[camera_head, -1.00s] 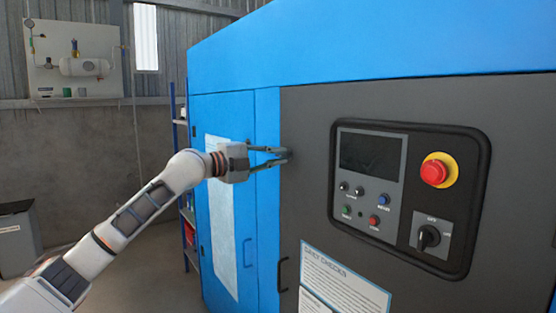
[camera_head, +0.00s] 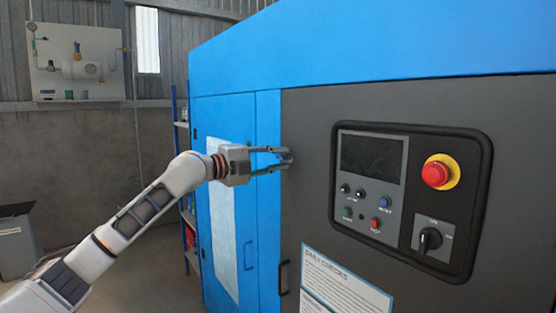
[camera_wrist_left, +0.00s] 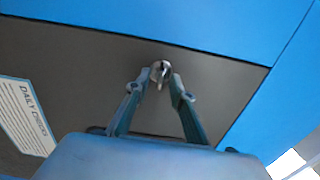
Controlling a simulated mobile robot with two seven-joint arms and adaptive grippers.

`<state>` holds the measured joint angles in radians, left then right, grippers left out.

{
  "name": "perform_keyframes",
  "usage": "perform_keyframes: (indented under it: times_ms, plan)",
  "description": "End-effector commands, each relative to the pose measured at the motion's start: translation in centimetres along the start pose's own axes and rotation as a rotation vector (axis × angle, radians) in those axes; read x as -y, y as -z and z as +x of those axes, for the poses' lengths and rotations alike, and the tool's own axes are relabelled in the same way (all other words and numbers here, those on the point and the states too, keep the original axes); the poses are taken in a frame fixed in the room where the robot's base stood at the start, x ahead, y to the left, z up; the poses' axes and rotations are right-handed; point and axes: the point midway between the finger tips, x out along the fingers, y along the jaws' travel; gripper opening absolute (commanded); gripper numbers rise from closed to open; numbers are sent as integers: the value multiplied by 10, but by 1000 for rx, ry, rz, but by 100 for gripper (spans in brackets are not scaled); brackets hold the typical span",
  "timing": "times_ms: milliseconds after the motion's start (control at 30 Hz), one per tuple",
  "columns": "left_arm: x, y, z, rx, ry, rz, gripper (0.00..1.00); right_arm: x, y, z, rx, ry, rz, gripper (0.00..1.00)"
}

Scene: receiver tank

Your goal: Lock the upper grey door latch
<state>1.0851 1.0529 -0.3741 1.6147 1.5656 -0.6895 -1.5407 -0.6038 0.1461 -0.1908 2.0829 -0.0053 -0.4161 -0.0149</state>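The upper grey door latch (camera_head: 288,156) is small and sits high on the dark grey door (camera_head: 308,115), near its left edge. In the left wrist view the latch (camera_wrist_left: 160,72) is a round silver-grey piece with a short tab. My left gripper (camera_head: 284,159) reaches it from the left. In the left wrist view its fingertips (camera_wrist_left: 161,78) stand apart, one on each side of the latch. A small gap shows by the right finger; whether the left one touches is unclear. My right gripper is in neither view.
A control panel (camera_head: 409,194) with a red emergency button (camera_head: 435,174) and a rotary switch stands right of the latch. A black handle (camera_head: 283,277) is below. A blue door (camera_head: 222,110) lies left, and a notice (camera_head: 345,284) is on the grey door.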

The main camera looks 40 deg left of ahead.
Motion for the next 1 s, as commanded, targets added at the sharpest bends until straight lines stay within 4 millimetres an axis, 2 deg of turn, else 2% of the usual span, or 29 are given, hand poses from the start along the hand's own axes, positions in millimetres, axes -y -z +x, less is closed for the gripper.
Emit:
perform_keyframes:
  times_ms: [233, 500, 633, 800, 1000]
  plan:
    - [-1, -2, -11, 3, -1, 1, 23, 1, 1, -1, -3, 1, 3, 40]
    - [-2, -1, -50, 3, -5, 3, 23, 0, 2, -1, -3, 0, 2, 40]
    - [-2, -2, -62, 3, -3, 1, 23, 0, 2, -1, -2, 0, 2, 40]
    - [0, 0, -72, 1, -1, 1, 23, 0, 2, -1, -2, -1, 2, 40]
    - [0, 0, -75, 0, 0, 0, 23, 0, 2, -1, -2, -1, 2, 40]
